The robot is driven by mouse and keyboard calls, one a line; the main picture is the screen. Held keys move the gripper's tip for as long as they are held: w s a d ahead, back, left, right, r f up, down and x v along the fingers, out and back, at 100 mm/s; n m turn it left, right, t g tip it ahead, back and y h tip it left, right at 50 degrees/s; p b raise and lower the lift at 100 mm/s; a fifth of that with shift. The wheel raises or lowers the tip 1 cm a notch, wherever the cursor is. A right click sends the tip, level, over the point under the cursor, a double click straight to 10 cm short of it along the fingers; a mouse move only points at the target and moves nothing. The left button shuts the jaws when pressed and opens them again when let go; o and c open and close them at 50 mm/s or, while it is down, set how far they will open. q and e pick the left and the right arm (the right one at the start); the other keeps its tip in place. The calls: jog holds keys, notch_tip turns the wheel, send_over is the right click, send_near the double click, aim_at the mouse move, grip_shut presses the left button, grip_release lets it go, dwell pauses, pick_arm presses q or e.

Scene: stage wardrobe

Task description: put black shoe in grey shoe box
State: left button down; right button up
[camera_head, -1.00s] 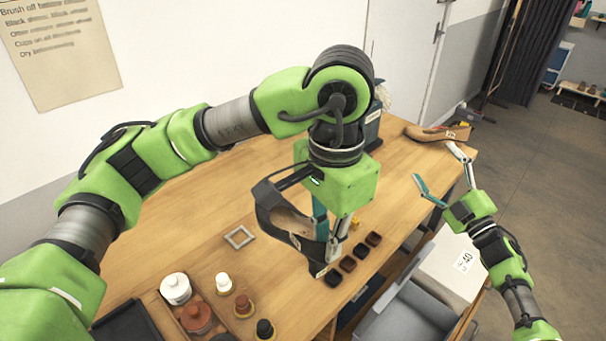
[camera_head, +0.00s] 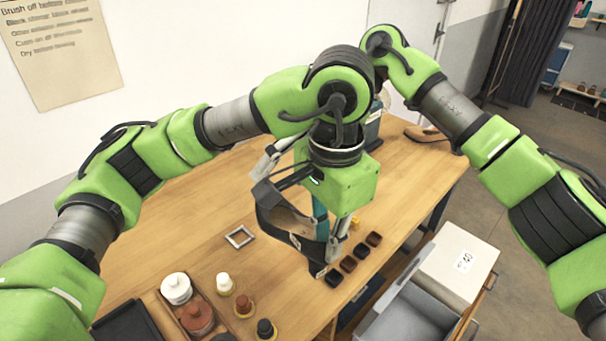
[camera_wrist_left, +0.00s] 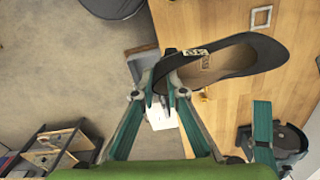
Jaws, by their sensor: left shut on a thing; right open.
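My left gripper (camera_head: 328,245) is shut on the black shoe (camera_head: 268,208) and holds it over the table. In the left wrist view the shoe (camera_wrist_left: 262,48) has a tan inside, and the fingers (camera_wrist_left: 165,95) grip it at its left end. The grey shoe box (camera_head: 398,322) stands open at the lower right, beyond the table's front edge. A pale panel with a label (camera_head: 462,262) is beside it.
Several small dark pots (camera_head: 348,264) stand near the table edge below the shoe. A square frame (camera_head: 240,237) and jars (camera_head: 176,288) lie to the left. A tan shoe (camera_head: 424,134) is at the far right corner. My right arm crosses the upper right.

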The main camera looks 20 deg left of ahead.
aim_at(285, 224)
pick_arm(q)
jog(key=shift+d, duration=0.1)
pick_arm(e)
jog(key=d+h, duration=0.1)
jog(key=d+t+h, duration=0.1)
jog(key=d+h, duration=0.1)
jog(key=shift+d+f+n+t, duration=0.1)
jog(key=shift+f+n+t, duration=0.1)
jog(key=shift+n+t, duration=0.1)
jog(key=shift+d+f+h, duration=0.1)
jog(key=shift+f+h, duration=0.05)
jog(key=shift+h, duration=0.15)
jog(key=x, duration=1.1)
jog(key=shift+f, duration=0.3)
pick_arm(q)
jog(key=shift+w, duration=0.1)
pick_arm(e)
jog(key=shift+s, duration=0.1)
jog(key=c, duration=1.4)
pick_arm(q)
jog(key=c, duration=2.2)
grip_release()
pick_arm(e)
jog(key=shift+r, duration=0.1)
pick_arm(q)
jog(key=shift+o, duration=1.2)
pick_arm(e)
jog(key=c, duration=0.3)
jog(key=shift+c, duration=0.2)
